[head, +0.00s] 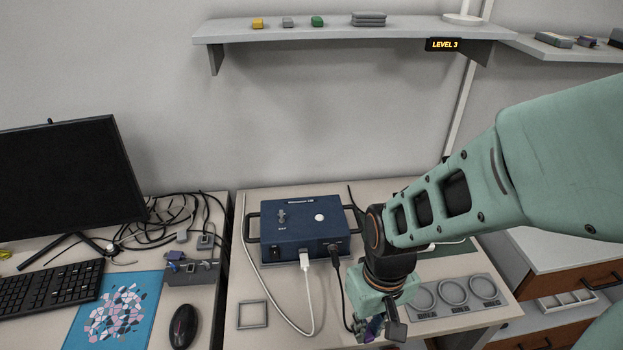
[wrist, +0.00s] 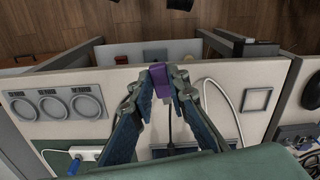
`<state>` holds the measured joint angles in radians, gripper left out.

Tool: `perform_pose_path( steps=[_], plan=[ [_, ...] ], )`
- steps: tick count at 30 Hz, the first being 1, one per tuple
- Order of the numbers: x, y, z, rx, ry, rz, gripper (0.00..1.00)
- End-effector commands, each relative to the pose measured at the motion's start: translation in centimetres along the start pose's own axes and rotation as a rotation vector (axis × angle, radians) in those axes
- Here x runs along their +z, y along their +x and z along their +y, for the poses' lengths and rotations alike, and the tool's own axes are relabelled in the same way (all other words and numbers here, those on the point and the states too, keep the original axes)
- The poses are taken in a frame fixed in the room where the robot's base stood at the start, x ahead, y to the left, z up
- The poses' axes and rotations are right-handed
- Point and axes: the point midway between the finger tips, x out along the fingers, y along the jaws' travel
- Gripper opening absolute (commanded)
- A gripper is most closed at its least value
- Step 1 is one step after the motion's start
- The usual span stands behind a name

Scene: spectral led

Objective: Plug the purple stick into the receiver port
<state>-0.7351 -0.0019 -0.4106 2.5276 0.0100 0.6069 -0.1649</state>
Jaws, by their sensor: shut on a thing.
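My gripper (wrist: 162,84) is shut on the purple stick (wrist: 162,90), which sits between its fingertips in the wrist view. In the head view my gripper (head: 372,328) is low over the front of the desk, and only a bit of purple shows there. A dark cable (wrist: 170,122) runs from just below the stick toward the blue box; I cannot tell whether the two touch. The blue box (head: 303,233) stands at the back of the desk with a white plug and a black plug in its front. I cannot make out which opening is the receiver port.
A grey plate with round rings (head: 455,295) lies right of my gripper. A square frame (head: 253,314) lies to the left on the desk. A grey hub (head: 193,272), mouse (head: 183,327), keyboard (head: 50,290) and monitor (head: 70,180) stand on the left desk. Loose cables cross the desk.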

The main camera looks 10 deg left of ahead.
Motion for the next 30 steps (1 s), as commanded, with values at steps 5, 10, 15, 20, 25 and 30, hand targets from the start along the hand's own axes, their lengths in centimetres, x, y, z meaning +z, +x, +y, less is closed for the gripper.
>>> perform_pose_path(
  steps=[5, 10, 15, 20, 25, 30],
  plan=[
    [-0.4, -0.1, 0.2, 0.001, 0.003, -0.016, 0.0],
    [-0.8, 0.2, 0.4, 0.003, 0.004, -0.015, 0.0],
    [-2.3, 1.8, 1.0, 0.007, 0.006, -0.012, 0.0],
    [-5.3, 3.2, 1.6, 0.007, 0.006, -0.012, 0.0],
    [-7.3, 5.7, 2.0, 0.005, 0.006, -0.014, 0.0],
    [-8.8, 7.4, 2.3, 0.006, 0.005, -0.011, 0.0]
  ],
)
